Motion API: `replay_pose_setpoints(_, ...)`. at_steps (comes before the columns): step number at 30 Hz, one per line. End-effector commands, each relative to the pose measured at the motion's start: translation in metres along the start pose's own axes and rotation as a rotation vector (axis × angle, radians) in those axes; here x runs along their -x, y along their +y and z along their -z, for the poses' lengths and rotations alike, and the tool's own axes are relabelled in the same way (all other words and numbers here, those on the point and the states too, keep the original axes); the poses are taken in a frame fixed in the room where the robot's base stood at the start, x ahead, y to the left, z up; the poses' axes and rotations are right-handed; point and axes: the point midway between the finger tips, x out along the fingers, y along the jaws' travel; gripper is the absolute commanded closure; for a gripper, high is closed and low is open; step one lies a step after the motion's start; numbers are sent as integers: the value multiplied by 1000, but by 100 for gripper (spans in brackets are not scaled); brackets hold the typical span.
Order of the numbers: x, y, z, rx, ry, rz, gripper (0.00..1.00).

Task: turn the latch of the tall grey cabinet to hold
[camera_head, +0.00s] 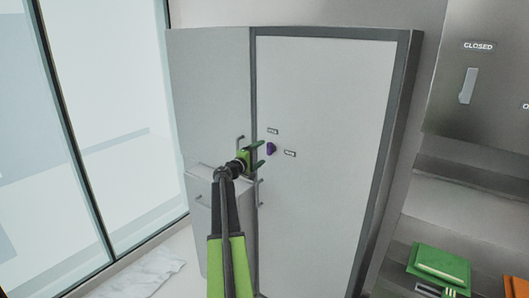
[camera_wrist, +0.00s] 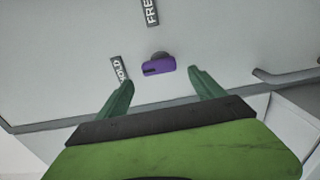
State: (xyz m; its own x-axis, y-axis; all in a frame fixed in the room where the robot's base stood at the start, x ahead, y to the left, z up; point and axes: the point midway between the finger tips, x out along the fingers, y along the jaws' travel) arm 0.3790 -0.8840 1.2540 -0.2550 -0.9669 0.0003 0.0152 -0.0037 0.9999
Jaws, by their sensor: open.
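The tall grey cabinet (camera_head: 325,90) fills the middle of the head view. Its purple latch (camera_head: 270,148) is on the front, near the left edge of the right door. In the wrist view the latch (camera_wrist: 158,66) lies with its long side roughly level and a dark mark toward its left end. The HOLD label (camera_wrist: 120,72) is to its left and the FREE label (camera_wrist: 151,12) above it. My gripper (camera_head: 262,154) is open in front of the latch. In the wrist view, the fingertips (camera_wrist: 160,78) are on either side of the latch, apart from it.
Bar handles (camera_head: 260,192) stick out below the latch at the door edge. A lower grey cabinet (camera_head: 203,185) stands at the left, beside my arm. At the right are a panel marked CLOSED (camera_head: 478,75) and a green case (camera_head: 440,264) on a shelf. Glass panes (camera_head: 110,90) are at far left.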

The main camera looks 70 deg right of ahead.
Motion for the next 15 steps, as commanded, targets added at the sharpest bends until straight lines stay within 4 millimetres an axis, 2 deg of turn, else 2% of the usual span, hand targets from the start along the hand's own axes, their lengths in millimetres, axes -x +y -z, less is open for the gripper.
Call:
replay_pose_setpoints(1,19,0,-2,0,4,0,22)
replay_pose_setpoints(9,92,0,-1,1,3,-1,22)
replay_pose_setpoints(15,123,0,0,1,2,-1,22)
